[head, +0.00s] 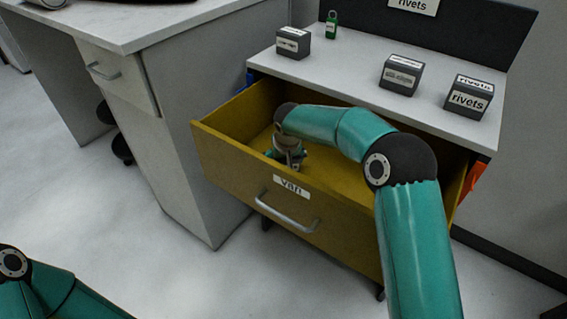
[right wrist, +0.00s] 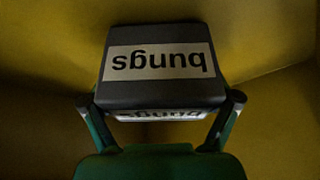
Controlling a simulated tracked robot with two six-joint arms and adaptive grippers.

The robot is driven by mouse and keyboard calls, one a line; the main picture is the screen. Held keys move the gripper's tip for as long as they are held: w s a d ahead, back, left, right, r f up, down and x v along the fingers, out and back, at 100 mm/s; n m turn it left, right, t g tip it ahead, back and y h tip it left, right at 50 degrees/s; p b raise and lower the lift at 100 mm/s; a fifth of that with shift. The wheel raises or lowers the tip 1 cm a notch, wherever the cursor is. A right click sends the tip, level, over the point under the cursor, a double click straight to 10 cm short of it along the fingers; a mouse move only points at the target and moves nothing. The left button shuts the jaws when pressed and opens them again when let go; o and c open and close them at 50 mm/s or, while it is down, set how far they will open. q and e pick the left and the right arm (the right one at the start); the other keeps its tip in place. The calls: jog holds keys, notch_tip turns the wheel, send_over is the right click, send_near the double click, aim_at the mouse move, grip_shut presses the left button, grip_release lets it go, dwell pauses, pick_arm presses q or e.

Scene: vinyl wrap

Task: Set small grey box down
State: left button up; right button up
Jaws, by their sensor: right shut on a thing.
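The small grey box (right wrist: 160,95), labelled "bungs", fills the middle of the right wrist view, its lettering upside down there. My right gripper (right wrist: 160,112) is shut on it, with one finger at each side. In the head view my right gripper (head: 289,160) is down inside the open yellow drawer (head: 235,155), towards its left part. The box is mostly hidden by the gripper there. I cannot tell whether the box touches the drawer floor. My left gripper is out of view; only part of the left arm shows at bottom left.
The drawer front carries a "van" label (head: 291,186) and a handle. A white desk (head: 110,20) stands left.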

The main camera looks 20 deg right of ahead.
jog(key=shift+f, duration=0.35)
jog(key=shift+f, duration=0.15)
jog(key=o, duration=1)
jog(key=shift+o, duration=0.2)
jog(key=shift+v, duration=3.9)
jog(key=shift+d, duration=0.1)
